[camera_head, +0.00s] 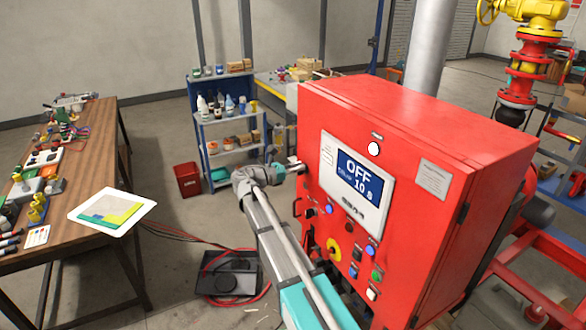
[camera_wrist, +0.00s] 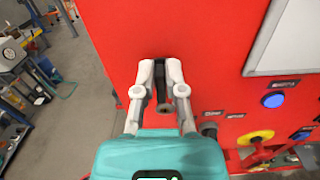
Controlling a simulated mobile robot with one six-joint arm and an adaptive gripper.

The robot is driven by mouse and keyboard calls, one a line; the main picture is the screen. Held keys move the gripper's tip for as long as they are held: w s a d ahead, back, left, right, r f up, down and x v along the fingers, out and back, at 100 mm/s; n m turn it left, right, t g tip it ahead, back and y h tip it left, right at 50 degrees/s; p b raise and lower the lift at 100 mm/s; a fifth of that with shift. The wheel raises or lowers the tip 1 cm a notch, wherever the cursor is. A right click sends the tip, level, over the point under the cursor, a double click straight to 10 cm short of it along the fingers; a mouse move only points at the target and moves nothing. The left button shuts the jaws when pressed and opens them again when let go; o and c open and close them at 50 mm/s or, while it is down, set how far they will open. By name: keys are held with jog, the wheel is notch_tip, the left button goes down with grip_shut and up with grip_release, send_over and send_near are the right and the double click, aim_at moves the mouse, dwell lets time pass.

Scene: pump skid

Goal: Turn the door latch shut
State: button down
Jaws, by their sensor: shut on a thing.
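The door latch (camera_wrist: 160,76) is a black lever on the red cabinet (camera_head: 405,145), near the left edge of its front. In the wrist view it stands roughly upright between the two pale fingers of my gripper (camera_wrist: 160,68). The fingers are shut on it, and its rounded grey end shows at the lower side. In the head view my gripper (camera_head: 295,165) is at the cabinet's left front edge, and its fingers largely hide the latch there. The cabinet door looks flush with the body.
A workbench (camera_head: 85,150) and a blue shelf (camera_head: 226,135) stand left and behind. Cables lie on the floor.

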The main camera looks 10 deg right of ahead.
aim_at(309, 172)
jog(key=shift+s+d+m, duration=0.15)
jog(key=shift+d+m, duration=0.05)
jog(key=shift+m, duration=0.1)
jog(key=m, duration=0.4)
jog(key=shift+s+d+f, duration=0.1)
jog(key=shift+s+f, duration=0.05)
jog(key=shift+s, duration=0.25)
jog(key=m, duration=0.4)
jog(key=shift+s+d+f+m+b, duration=0.1)
jog(key=shift+s+f+m+b, duration=0.2)
jog(key=shift+m+b, duration=0.1)
jog(key=m, duration=0.4)
jog(key=shift+s+f+m, duration=0.15)
jog(key=shift+f+m, duration=0.1)
jog(key=shift+m, duration=0.05)
jog(key=shift+d+f+m+b, duration=0.15)
jog(key=shift+m+b, duration=0.15)
jog(key=shift+m, duration=0.65)
jog(key=shift+a+f+m+b, duration=0.1)
jog(key=shift+m+b, duration=0.15)
jog(key=shift+m, duration=0.7)
jog(key=c, duration=0.7)
grip_release()
jog(key=shift+d, duration=0.2)
jog(key=shift+a, duration=0.2)
